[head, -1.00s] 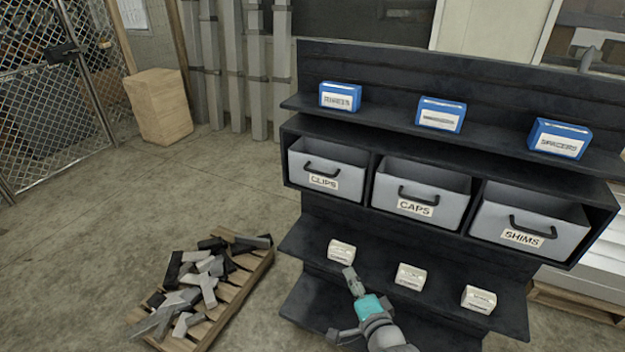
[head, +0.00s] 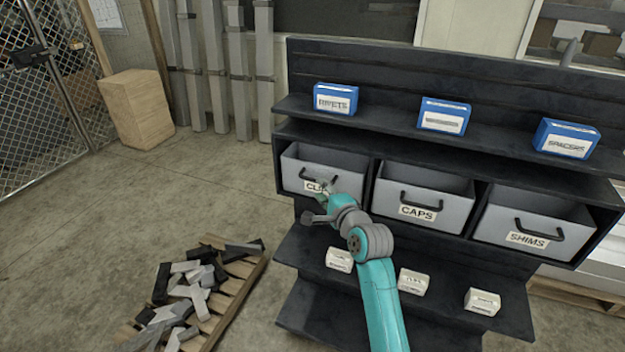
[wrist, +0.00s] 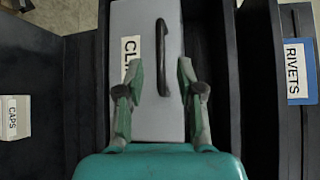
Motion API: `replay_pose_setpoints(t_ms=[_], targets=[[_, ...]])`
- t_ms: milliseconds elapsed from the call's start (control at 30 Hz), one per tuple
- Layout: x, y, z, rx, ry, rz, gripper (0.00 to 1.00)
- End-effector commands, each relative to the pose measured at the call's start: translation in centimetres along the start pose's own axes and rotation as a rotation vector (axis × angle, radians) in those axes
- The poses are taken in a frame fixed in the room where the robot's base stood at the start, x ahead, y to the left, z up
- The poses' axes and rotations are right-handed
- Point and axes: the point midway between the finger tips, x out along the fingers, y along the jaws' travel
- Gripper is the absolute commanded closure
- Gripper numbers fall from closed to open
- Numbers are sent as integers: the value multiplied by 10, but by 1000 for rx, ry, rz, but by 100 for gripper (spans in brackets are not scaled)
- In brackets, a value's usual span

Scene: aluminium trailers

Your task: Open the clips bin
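The clips bin (head: 345,182) is a grey bin in the left bay of the dark shelf's middle row, and its front sits in line with the caps and shims bins. Its dark handle (head: 318,175) and white label are on the front, the label partly hidden by my arm. In the wrist view the bin front (wrist: 150,40) faces me with the handle (wrist: 162,58) upright in the picture. My gripper (wrist: 160,75) is open in front of the bin, its two green fingers spread either side of the handle's lower end. Contact with the handle cannot be told.
The caps bin (head: 455,200) and shims bin (head: 570,228) are to the right. Blue boxes (head: 336,99) stand on the shelf above, white boxes (head: 339,260) on the shelf below. A pallet of metal offcuts (head: 225,305) lies on the floor at left; floor beyond it is clear.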

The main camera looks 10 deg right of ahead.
Motion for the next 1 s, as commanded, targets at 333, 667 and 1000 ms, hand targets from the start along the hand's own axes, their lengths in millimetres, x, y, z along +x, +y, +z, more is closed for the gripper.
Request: replay_pose_setpoints(t_ms=[333,667,1000], targets=[[55,-1,0,0,1,-1,63],[69,0,0,-1,1,-1,63],[68,0,0,-1,1,-1,100]])
